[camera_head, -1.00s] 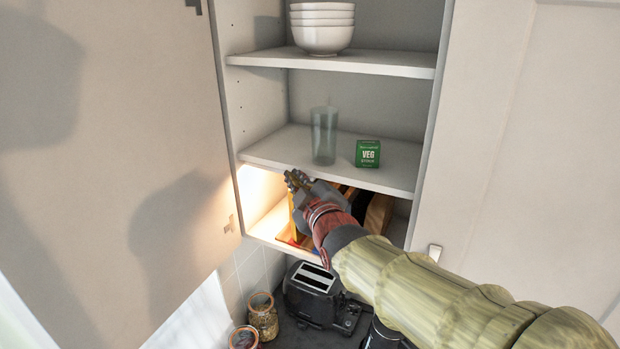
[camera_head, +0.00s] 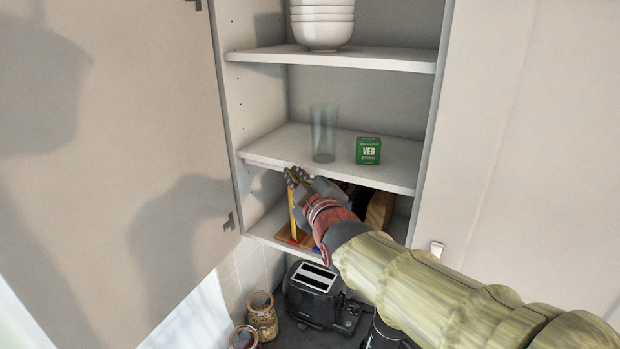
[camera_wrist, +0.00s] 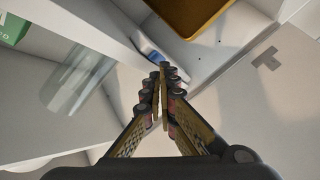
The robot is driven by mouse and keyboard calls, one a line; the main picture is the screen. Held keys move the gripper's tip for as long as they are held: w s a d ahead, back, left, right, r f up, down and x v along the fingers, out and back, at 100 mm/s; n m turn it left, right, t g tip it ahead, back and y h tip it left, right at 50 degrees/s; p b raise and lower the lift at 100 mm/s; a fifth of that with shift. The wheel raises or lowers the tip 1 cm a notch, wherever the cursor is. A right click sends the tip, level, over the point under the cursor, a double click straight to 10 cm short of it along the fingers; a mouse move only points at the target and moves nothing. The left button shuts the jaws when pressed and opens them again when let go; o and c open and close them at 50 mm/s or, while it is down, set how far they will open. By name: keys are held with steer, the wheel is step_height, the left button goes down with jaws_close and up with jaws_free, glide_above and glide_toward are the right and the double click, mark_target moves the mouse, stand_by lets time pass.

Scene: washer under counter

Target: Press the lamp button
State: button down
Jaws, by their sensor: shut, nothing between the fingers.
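A small white lamp-like bar with a blue part (camera_wrist: 148,44) shows in the wrist view by the underside of the shelf, just beyond my fingertips. I cannot make out its button. My gripper (camera_head: 293,178) is at the front edge of the middle shelf, by the lower compartment of the open wall cabinet. In the wrist view my gripper (camera_wrist: 161,78) is shut and empty, its fingertips close to the bar's near end. Whether they touch it I cannot tell. The lower compartment is unlit. The head view does not show the lamp.
On the middle shelf (camera_head: 270,150) stand a clear glass (camera_head: 323,134) and a green VEG box (camera_head: 368,151). White bowls (camera_head: 322,25) are stacked above. Wooden items (camera_head: 380,211) fill the lower compartment. The open door (camera_head: 110,150) is on the left; a toaster (camera_head: 313,290) and jars (camera_head: 262,316) are below.

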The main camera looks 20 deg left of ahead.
steer(key=shift+s+b, duration=0.45)
steer(key=shift+s, duration=0.1)
steer(key=s, duration=0.2)
steer(key=s+b, duration=0.1)
steer(key=s, duration=0.2)
steer(key=shift+s+a, duration=0.3)
steer(key=shift+s, duration=0.1)
stand_by(0.4)
